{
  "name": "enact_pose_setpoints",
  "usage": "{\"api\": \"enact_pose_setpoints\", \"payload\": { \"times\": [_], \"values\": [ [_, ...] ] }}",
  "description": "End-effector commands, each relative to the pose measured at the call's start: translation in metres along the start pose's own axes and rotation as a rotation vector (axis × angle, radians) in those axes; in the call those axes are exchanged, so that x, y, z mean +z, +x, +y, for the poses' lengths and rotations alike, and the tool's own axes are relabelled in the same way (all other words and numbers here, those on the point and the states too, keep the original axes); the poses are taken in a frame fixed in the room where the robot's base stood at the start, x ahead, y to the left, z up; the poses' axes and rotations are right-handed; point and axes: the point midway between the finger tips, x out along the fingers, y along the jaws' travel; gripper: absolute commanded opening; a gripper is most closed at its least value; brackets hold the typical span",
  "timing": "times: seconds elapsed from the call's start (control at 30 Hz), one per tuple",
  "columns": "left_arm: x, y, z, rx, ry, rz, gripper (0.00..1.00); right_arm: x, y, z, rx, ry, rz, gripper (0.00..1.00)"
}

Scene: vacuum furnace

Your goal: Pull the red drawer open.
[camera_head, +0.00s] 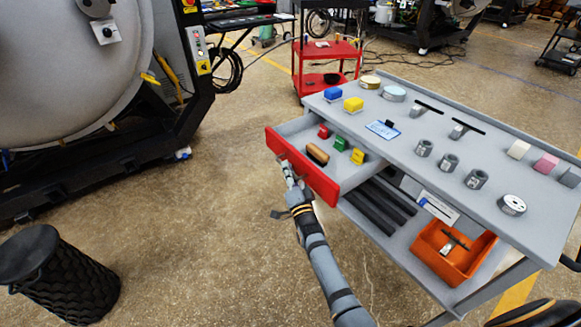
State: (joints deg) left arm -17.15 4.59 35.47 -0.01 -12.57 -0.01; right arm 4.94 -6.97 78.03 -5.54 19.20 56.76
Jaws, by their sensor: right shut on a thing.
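The red drawer (322,183) belongs to the grey workbench (425,145) and stands open, pulled out from under the bench top toward the left. Inside it lie a brush with a wooden back (317,153) and several small red and green pieces. My right gripper (288,168) is at the drawer's red front, left of its middle, and is shut on the drawer's handle. The handle itself is mostly hidden by the fingers. My left gripper is not in view.
Blue and yellow blocks, tape rolls and metal cylinders stand on the bench top. An orange bin (440,262) sits on the lower shelf. A black waste bin (62,280) stands at the lower left, a furnace (70,70) at the upper left. The floor between is clear.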

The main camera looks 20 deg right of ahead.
Motion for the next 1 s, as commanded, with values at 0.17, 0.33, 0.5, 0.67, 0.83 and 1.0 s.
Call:
{"api": "enact_pose_setpoints", "payload": {
  "times": [0.17,0.33,0.5,0.67,0.83,1.0],
  "values": [
    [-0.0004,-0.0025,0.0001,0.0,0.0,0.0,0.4,0.0043,-0.0023,-0.0015,0.003,0.002,-0.001,0.0],
    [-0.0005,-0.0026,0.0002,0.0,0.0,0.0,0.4,0.0052,-0.0027,-0.0019,0.002,0.002,-0.001,0.0],
    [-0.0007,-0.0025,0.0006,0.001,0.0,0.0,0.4,0.0052,-0.0026,-0.0018,0.002,0.002,-0.001,0.0],
    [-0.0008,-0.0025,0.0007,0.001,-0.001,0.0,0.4,0.0051,-0.0026,-0.0017,0.002,0.001,-0.001,0.21],
    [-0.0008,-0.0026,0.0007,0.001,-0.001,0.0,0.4,0.0046,-0.0022,-0.0023,0.001,0.001,0.0,0.34],
    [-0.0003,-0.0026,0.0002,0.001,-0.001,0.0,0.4,0.0044,-0.002,-0.0027,0.0,0.001,0.0,0.34]
  ]
}}
